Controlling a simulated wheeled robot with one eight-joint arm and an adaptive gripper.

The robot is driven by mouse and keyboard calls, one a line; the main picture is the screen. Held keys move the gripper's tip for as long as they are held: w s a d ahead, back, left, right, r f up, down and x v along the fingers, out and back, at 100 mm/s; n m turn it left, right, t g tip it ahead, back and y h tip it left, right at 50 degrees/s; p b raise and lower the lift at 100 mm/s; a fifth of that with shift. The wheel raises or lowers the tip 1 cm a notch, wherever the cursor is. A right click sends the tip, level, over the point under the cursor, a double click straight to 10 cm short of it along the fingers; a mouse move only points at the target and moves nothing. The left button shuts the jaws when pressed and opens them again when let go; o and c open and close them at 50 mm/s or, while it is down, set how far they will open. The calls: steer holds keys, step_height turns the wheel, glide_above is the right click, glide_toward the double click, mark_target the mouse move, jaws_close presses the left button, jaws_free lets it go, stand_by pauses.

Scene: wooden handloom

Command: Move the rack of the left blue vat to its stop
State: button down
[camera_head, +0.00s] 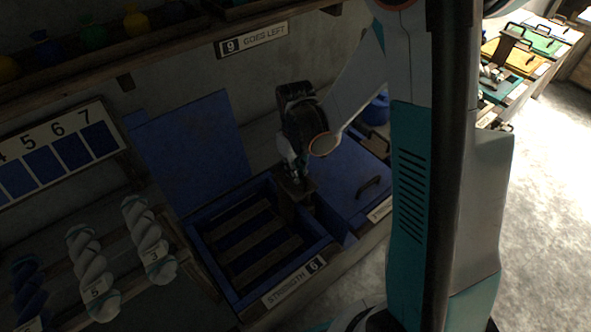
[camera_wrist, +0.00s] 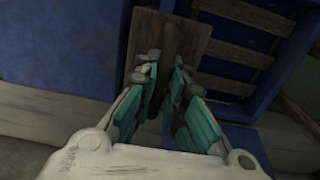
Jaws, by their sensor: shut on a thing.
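The left blue vat (camera_head: 318,240) stands open, with its blue lid (camera_head: 190,152) raised behind it and a "STRENGTH 6" label on its front. Its rack (camera_head: 262,223), a set of wooden slats, lies inside; the slats also show at upper right in the wrist view (camera_wrist: 235,55). At the vat's right edge is a wooden plate (camera_wrist: 192,38) with an upright wooden handle (camera_wrist: 170,45). My gripper (camera_head: 294,172) points down at it. In the wrist view my gripper's teal fingers (camera_wrist: 163,80) are shut on the handle; the fingers partly hide it.
A closed blue vat (camera_head: 350,180) with a dark lid handle stands just right. Twisted yarn skeins (camera_head: 148,240) hang at lower left. A shelf with bottles and a "9 GOES LEFT" sign (camera_head: 253,40) are above. More colored vats (camera_head: 512,57) stand far right, beside open floor.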

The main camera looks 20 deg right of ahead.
steer(key=shift+f+b, duration=4.5)
steer(key=shift+f, duration=1)
steer(key=shift+c, duration=2)
jaws_free()
steer(key=shift+r, duration=0.15)
step_height(320, 180, up, 7)
steer(key=p, duration=0.4)
steer(key=shift+f+p, duration=0.2)
steer(key=shift+p, duration=0.2)
steer(key=shift+r, duration=0.15)
